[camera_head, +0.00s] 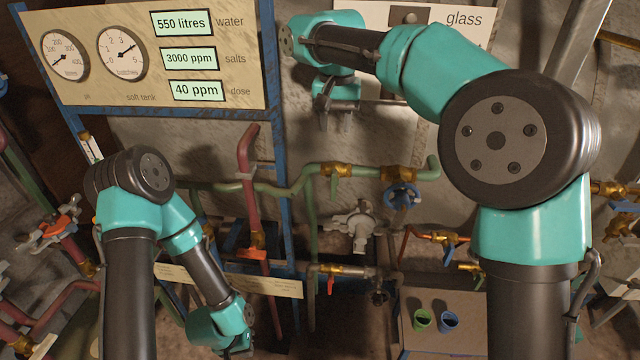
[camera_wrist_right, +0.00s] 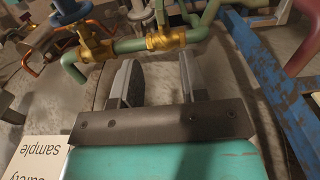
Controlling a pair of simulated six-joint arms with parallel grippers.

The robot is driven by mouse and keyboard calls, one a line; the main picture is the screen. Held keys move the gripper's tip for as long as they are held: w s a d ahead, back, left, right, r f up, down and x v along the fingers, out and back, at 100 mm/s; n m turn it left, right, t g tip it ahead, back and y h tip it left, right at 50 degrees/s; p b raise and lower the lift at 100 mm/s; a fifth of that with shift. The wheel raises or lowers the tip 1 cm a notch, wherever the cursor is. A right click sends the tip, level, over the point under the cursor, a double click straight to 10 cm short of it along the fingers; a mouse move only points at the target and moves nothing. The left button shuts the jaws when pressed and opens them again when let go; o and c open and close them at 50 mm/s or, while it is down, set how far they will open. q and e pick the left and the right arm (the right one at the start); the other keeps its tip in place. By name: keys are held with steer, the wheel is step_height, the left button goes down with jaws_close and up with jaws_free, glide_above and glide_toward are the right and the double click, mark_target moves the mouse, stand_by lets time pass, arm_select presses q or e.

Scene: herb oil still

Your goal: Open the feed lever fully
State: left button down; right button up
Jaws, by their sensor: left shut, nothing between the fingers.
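No readable label marks the feed lever, so I cannot tell which handle it is. A red lever (camera_head: 331,286) hangs from a brass valve on the low pipe, and an orange handle (camera_head: 258,253) sits on the red pipe. A green lever (camera_head: 334,190) hangs below a brass valve on the green pipe; this brass valve (camera_wrist_right: 165,40) also shows in the right wrist view. My right gripper (camera_head: 337,118) is open and empty above the green pipe; its spread fingers show in the wrist view (camera_wrist_right: 157,82). My left gripper (camera_head: 238,347) is shut and empty at the bottom edge, its fingertips unclear.
A gauge panel (camera_head: 150,95) reads 550 litres, 3000 ppm and 40 ppm. A blue handwheel (camera_head: 402,195) and a grey valve (camera_head: 356,226) stand near the pipes. Green (camera_head: 422,319) and blue (camera_head: 449,321) cups are at lower right. Blue frame posts and pipes crowd the middle.

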stand_by(0.4)
glide_above(333, 201)
steer(key=f, duration=1.7)
steer(key=shift+w+f, duration=0.1)
steer(key=shift+w, duration=0.25)
steer(key=shift+c, duration=0.3)
jaws_close()
